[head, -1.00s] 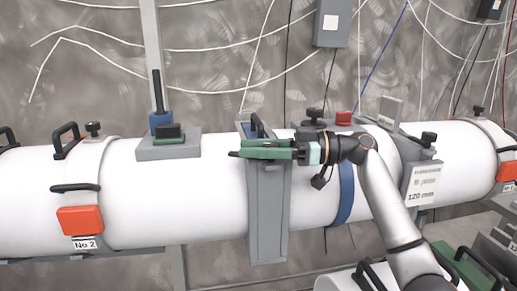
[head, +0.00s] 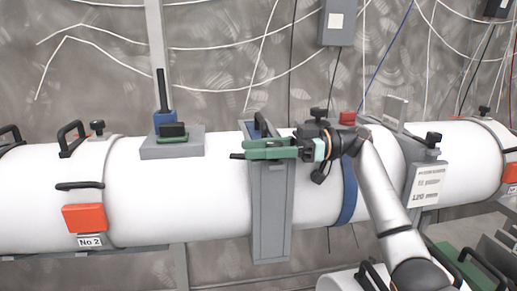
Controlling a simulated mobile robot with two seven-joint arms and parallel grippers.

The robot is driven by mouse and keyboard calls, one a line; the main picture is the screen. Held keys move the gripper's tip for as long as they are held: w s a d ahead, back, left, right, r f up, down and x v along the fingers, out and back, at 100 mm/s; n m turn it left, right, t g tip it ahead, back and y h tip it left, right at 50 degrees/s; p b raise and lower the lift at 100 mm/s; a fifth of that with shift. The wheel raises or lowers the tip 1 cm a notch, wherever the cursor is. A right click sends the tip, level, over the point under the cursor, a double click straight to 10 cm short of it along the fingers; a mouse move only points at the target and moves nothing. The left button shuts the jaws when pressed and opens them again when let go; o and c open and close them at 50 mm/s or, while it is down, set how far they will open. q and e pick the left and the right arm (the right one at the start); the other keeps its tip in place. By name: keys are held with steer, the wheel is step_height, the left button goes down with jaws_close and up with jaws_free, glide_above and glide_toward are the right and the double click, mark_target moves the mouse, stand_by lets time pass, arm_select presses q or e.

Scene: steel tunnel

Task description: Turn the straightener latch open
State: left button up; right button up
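A grey upright box-like housing (head: 270,215) sits across the white pipe, with a black handle (head: 262,124) on its top. My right gripper (head: 250,149), with green fingers, lies sideways across the upper front of this housing. A short black bar (head: 237,156) sticks out left of the fingers. I cannot tell whether it is the straightener latch or a finger part. The fingers lie close together, and whether they hold anything is hidden. The latch itself is not clearly visible. My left gripper is not in view.
The white pipe (head: 205,195) runs across the view. An orange box (head: 85,218) with a No 2 label is on the left. A grey block with a blue-based post (head: 165,125) stands on the pipe. A blue band (head: 348,195) and a 120 mm plate (head: 425,186) are right.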

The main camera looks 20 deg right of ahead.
steer(key=o, duration=0.4)
steer(key=shift+d, duration=0.1)
steer(key=d, duration=0.4)
steer(key=s+d, duration=0.1)
steer(key=d, duration=0.7)
steer(key=shift+s+d, duration=0.15)
steer(key=shift+s, duration=0.05)
